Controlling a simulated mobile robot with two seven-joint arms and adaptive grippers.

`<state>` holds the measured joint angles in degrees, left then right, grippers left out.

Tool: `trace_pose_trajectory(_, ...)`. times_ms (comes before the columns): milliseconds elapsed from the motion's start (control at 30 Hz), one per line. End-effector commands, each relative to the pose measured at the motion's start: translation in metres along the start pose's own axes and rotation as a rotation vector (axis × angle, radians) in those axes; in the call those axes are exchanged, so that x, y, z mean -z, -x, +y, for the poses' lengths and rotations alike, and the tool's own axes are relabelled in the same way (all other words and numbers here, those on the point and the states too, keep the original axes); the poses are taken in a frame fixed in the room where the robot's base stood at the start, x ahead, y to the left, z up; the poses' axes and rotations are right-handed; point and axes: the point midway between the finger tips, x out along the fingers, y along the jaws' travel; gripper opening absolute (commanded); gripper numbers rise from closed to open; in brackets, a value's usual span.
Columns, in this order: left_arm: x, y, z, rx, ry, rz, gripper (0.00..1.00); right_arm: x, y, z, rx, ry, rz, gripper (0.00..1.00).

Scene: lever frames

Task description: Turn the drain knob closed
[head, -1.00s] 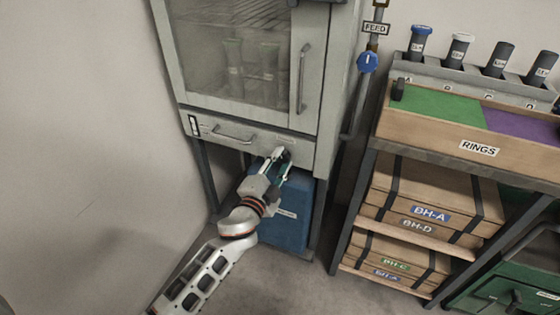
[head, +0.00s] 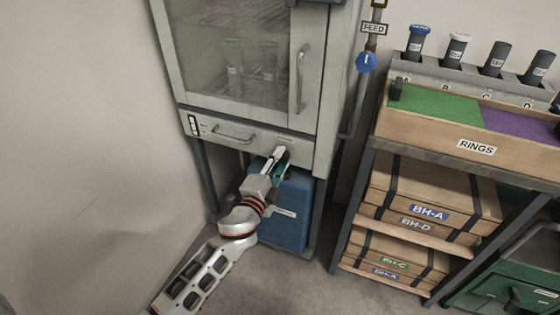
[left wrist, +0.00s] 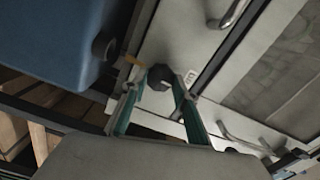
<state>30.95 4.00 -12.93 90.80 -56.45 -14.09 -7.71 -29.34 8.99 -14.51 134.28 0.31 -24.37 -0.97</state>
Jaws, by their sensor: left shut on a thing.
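The drain knob (left wrist: 159,77) is a small dark faceted knob on the pale cabinet's lower front panel. In the left wrist view it sits between my two fingertips. In the head view my gripper hides it. My left gripper (head: 278,156) reaches up to the panel's lower right part, below a small label too small to read. In the left wrist view, its green-sided fingers (left wrist: 160,82) stand on either side of the knob and are shut on it. The knob's pointer direction cannot be made out. My right gripper is not in view.
A blue container (head: 290,222) stands under the cabinet (head: 215,123), close beside my gripper. A drawer-like handle (head: 234,138) is left of it. A pipe with a blue FEED valve (head: 366,62) runs at the right. A shelf with boxes (head: 425,205) stands further right.

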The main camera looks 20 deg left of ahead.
Motion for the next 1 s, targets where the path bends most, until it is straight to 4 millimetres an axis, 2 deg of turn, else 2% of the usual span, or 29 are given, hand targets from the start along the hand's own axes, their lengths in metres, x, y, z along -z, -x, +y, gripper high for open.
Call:
trace_pose_trajectory(33,0.0,0.0,0.0,0.0,-0.003,-0.001,0.31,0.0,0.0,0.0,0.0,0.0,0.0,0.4)
trace_pose_trajectory(100,0.0,0.0,0.0,0.0,-0.003,-0.001,0.46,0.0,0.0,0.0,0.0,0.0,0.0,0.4)
trace_pose_trajectory(400,0.0,0.0,0.0,0.0,-0.001,0.0,0.46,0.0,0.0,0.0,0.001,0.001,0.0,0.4)
trace_pose_trajectory(533,0.0,0.006,0.001,-0.001,0.0,0.0,0.46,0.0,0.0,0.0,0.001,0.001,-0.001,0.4)
trace_pose_trajectory(667,0.0,0.025,0.002,-0.002,0.0,0.0,0.46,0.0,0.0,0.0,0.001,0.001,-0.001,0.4)
trace_pose_trajectory(1000,0.0,0.092,0.001,-0.002,-0.001,-0.001,0.46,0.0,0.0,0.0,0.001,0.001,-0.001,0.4)
